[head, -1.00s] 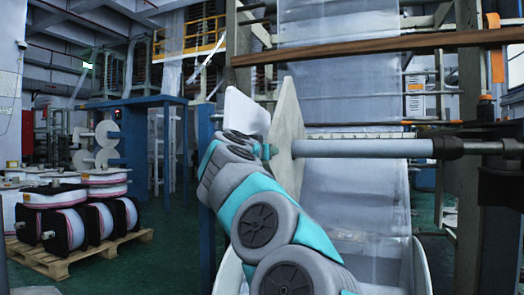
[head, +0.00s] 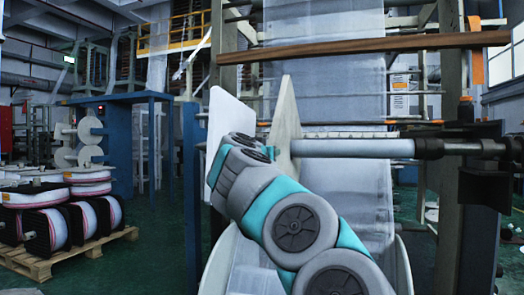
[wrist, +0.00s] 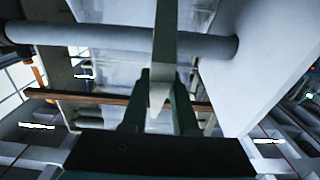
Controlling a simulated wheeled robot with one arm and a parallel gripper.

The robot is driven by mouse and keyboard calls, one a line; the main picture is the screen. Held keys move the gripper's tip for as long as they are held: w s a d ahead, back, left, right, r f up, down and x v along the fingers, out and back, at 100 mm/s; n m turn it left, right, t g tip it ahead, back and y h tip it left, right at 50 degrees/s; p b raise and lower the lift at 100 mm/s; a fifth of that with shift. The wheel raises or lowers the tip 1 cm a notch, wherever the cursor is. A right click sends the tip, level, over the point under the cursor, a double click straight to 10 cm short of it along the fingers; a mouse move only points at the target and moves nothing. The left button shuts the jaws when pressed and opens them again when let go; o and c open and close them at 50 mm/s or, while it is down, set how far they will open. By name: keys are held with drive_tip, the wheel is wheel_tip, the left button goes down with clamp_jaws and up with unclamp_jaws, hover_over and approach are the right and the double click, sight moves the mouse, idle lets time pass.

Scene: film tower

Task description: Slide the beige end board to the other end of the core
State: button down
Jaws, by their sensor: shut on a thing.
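The beige end board (head: 285,128) stands upright around the grey core (head: 352,148) in the head view, with a length of core showing to its right. A white end board (head: 229,125) stands apart to its left. In the wrist view the beige board (wrist: 165,45) is seen edge-on, with the core (wrist: 90,36) behind it and the white board (wrist: 265,60) at the right. My gripper (wrist: 160,88) is shut on the beige board's edge, one finger on each side. In the head view my arm hides most of the gripper.
A dark collar (head: 430,148) carries the core's right end at the machine frame. A brown wooden bar (head: 370,46) crosses above, in front of hanging film (head: 325,85). Spools (head: 60,208) lie on a pallet (head: 75,252) at the left, with open green floor beside them.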

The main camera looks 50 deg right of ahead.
drive_tip(key=s+d+p, duration=0.3)
drive_tip(key=s, duration=0.5)
drive_tip(key=shift+s+d, duration=0.2)
idle(0.3)
drive_tip(key=shift+s, duration=0.1)
drive_tip(key=s+d, duration=0.5)
drive_tip(key=s, duration=0.7)
drive_tip(key=shift+s+d+p, duration=0.2)
drive_tip(key=shift+s+p, duration=0.15)
drive_tip(key=shift+s, duration=0.05)
idle(0.5)
drive_tip(key=s+d, duration=0.5)
drive_tip(key=s, duration=0.7)
drive_tip(key=shift+s+d, duration=0.15)
drive_tip(key=shift+s, duration=0.25)
idle(0.6)
drive_tip(key=shift+s, duration=0.1)
drive_tip(key=shift+s+d, duration=0.35)
drive_tip(key=shift+s, duration=0.35)
drive_tip(key=c, duration=0.6)
unclamp_jaws()
